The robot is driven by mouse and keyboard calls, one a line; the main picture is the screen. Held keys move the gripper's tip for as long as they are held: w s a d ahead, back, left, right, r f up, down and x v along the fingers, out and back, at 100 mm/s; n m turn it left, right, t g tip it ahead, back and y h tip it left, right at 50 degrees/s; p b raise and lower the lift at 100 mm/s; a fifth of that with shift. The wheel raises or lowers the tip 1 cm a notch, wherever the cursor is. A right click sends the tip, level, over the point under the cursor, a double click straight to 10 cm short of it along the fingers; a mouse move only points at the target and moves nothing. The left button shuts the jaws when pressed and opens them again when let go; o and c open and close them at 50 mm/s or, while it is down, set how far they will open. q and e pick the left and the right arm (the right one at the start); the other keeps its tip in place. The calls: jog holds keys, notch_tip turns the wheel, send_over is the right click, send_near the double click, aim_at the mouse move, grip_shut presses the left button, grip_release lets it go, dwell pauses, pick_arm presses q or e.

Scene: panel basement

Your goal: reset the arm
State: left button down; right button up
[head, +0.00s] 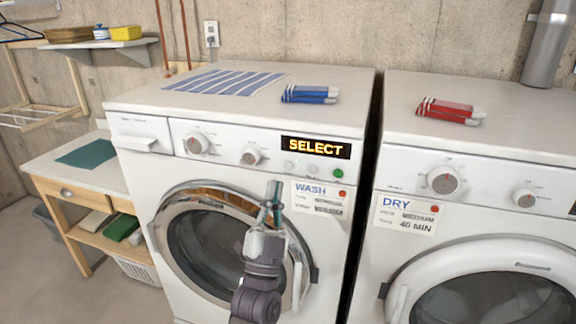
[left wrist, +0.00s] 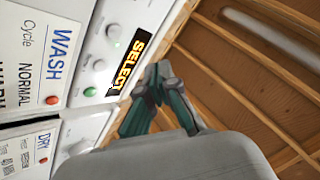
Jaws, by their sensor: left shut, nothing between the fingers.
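My left gripper (head: 272,192) is in the lower middle of the head view, in front of the washer (head: 130,170). It points upward, shut and empty, with its tips below the control panel and left of the wash label (head: 322,198). In the left wrist view its greenish fingers (left wrist: 158,72) meet at the tips, with the lit SELECT display (left wrist: 132,62) behind them. I cannot tell whether the fingers touch the washer front. My right gripper is not in view.
A dryer (head: 480,130) stands right of the washer. Blue folded cloths (head: 310,94) and a striped cloth (head: 225,82) lie on the washer; red cloths (head: 450,110) lie on the dryer. A low table (head: 60,165) stands at left. The washer's round door (head: 200,245) is close to my arm.

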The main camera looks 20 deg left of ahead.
pick_arm(q)
jog(key=s+f+g+h, duration=0.2)
jog(key=s+f+g, duration=0.3)
jog(key=f, duration=0.6)
jog(key=s+f+g+h, duration=0.2)
jog(key=f+g, duration=0.6)
jog(key=f, duration=0.3)
jog(key=s+a+f+n+g+y, duration=0.1)
jog(key=s+f+n+g, duration=0.2)
jog(key=s, duration=0.5)
jog(key=s+a+f+g, duration=0.1)
jog(key=s+f+g, duration=0.3)
jog(key=s, duration=0.3)
jog(key=s+a+f+n+g+y, duration=0.1)
jog(key=s+a+f+n+g, duration=0.2)
jog(key=s, duration=0.5)
notch_tip(320, 180, down, 28)
jog(key=s+d+m+g, duration=0.1)
jog(key=d+m+g, duration=0.1)
jog(key=s+a+f+g, duration=0.1)
jog(key=s+a+f, duration=0.2)
jog(key=s+f, duration=1.2)
jog(key=shift+s+a+f+b, duration=0.2)
jog(key=shift+s+f+b, duration=0.15)
jog(key=shift+s, duration=0.55)
